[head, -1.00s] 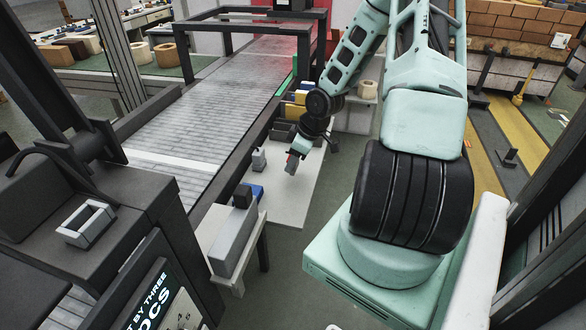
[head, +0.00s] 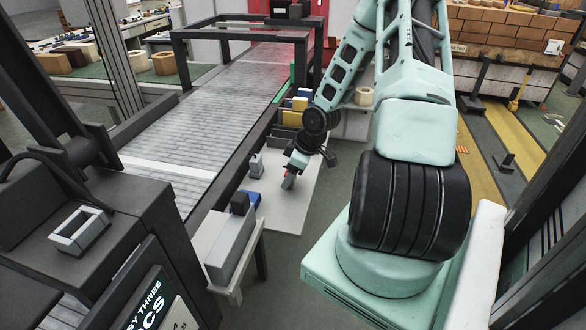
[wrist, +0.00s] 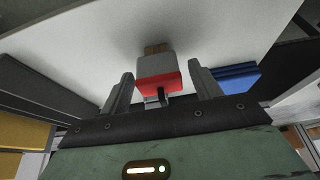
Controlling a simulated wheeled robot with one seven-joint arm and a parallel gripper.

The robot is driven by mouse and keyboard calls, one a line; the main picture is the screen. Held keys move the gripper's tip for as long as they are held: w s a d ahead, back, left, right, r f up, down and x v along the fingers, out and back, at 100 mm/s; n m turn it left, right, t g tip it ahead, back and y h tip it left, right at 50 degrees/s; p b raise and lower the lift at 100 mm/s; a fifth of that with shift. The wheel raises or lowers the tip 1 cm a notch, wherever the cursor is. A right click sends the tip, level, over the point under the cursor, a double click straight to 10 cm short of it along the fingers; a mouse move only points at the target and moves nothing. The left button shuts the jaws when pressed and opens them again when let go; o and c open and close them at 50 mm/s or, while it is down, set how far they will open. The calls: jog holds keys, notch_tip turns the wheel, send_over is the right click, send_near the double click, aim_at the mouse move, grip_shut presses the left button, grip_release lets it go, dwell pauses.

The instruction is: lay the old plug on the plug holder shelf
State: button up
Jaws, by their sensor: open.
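The plug (wrist: 157,72) is a grey block with a red band and a brownish end, and in the wrist view it lies between my open fingers. My gripper (wrist: 162,84) has a visible gap on each side of the plug. In the head view my gripper (head: 290,174) is low over the white shelf top (head: 288,215), with a bit of the plug's red (head: 287,182) showing at its tip. The plug appears to be at the white surface, but I cannot tell its exact contact. I cannot tell for sure which surface is the plug holder shelf.
A small grey part (head: 256,164) stands on the white top left of my gripper. A blue block (head: 251,198) and a long grey box (head: 232,248) are nearer me. Bins (head: 289,117) stand behind, and the roller conveyor (head: 190,125) runs along the left. The white top's near part is clear.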

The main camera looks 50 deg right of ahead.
jog(key=p+v, duration=0.4)
jog(key=v, duration=0.8)
jog(key=shift+s+r, duration=0.1)
jog(key=shift+s, duration=0.05)
dwell(0.3)
